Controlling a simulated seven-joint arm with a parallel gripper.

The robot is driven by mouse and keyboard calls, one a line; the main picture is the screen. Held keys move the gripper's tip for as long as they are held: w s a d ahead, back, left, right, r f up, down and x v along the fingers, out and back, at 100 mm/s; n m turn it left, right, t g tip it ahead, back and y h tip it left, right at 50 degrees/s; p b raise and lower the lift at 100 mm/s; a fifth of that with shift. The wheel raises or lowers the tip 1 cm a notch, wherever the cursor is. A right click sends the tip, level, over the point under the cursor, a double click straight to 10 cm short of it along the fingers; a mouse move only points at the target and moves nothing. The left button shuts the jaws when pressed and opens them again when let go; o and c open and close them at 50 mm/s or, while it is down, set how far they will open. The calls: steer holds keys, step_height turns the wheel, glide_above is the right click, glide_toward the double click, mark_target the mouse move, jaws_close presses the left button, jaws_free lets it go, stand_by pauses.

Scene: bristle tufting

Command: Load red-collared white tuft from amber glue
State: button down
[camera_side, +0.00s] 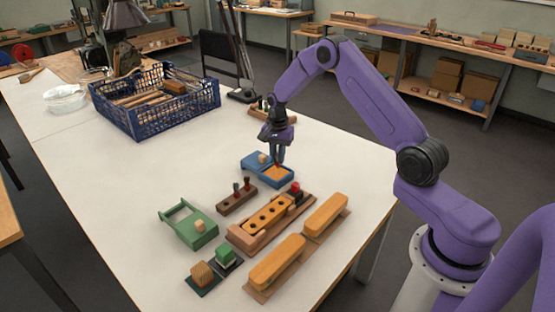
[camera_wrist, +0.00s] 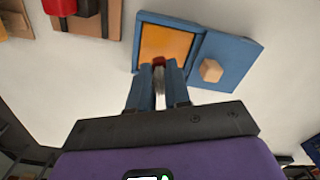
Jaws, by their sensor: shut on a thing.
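My gripper (camera_side: 277,155) is shut on a white tuft (camera_wrist: 160,88), which sits upright between its two blue fingers. A red collar (camera_wrist: 158,61) shows at the tuft's far end, by the fingertips. The fingertips are over the amber glue (camera_wrist: 166,42) in an open blue tray (camera_wrist: 137,42); I cannot tell whether the tuft touches the glue. In the side view the amber glue (camera_side: 276,173) lies just below the fingers, and the tuft is hidden. A wooden block with a row of dark holes (camera_side: 268,216) lies nearer the camera.
The blue lid (camera_side: 249,161) with a wooden knob lies beside the tray. A brown rack (camera_side: 238,201) holds dark pegs. A green handled box (camera_side: 190,226), orange wooden blocks (camera_side: 277,262) and small cubes stand nearer. A blue crate (camera_side: 160,105) stands back left.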

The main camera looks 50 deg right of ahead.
steer(key=shift+r, duration=2.35)
